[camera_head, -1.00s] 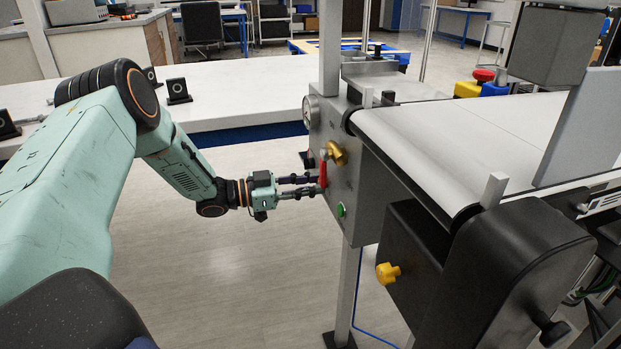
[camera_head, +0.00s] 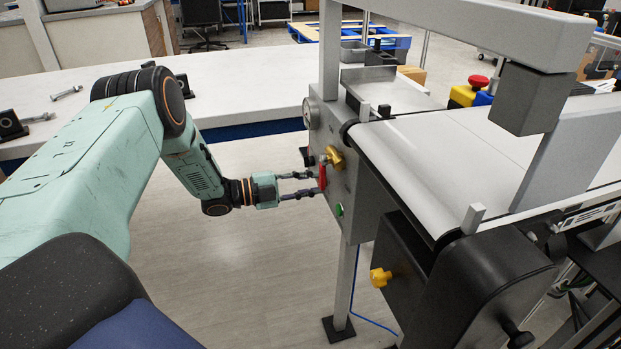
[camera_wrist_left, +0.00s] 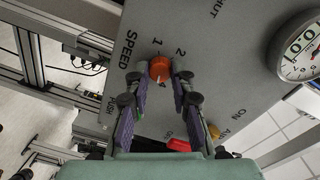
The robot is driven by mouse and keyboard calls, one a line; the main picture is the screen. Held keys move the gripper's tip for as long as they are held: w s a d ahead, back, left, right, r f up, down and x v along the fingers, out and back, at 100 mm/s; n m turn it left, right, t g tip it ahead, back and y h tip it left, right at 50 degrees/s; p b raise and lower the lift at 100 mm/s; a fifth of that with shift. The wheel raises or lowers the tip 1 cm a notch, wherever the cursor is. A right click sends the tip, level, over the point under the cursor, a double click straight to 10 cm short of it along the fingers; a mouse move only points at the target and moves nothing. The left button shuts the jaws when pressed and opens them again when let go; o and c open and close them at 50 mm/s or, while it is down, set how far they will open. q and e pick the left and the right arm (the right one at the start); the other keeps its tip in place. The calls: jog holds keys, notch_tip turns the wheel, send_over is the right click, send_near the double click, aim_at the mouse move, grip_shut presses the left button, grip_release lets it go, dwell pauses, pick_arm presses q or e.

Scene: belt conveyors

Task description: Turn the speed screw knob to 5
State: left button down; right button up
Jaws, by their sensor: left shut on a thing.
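The speed knob (camera_wrist_left: 160,69) is round and orange-red in the left wrist view. It sits on the grey control panel (camera_wrist_left: 222,82) beside the word SPEED, with the numerals 1 and 2 above it. A small white mark shows at its lower edge; the numeral it points to cannot be read. My left gripper (camera_wrist_left: 163,76) has its two fingertips closed on the knob's opposite sides. In the head view my left gripper (camera_head: 318,182) reaches the panel from the left, beside a red part (camera_head: 322,174). The speed knob cannot be clearly told apart there. My right gripper is not in view.
The panel also carries a gauge (camera_head: 311,113), a brass-yellow knob (camera_head: 335,158) and a green button (camera_head: 340,210). The conveyor belt (camera_head: 450,165) runs to the right. A white table (camera_head: 240,92) stands behind my left arm. Open floor (camera_head: 230,270) lies below the gripper.

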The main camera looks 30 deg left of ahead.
pick_arm(q)
jog(key=shift+s+m+y+p, duration=0.1)
jog(key=shift+m+y+p, duration=0.2)
jog(key=shift+m+p, duration=2.55)
jog(key=m+b, duration=0.2)
jog(key=m, duration=0.1)
jog(key=c, duration=1.1)
grip_release()
jog(key=shift+c, duration=0.2)
jog(key=v, duration=1.1)
jog(key=shift+s+a, duration=0.25)
jog(key=shift+s, duration=0.15)
jog(key=shift+f, duration=0.2)
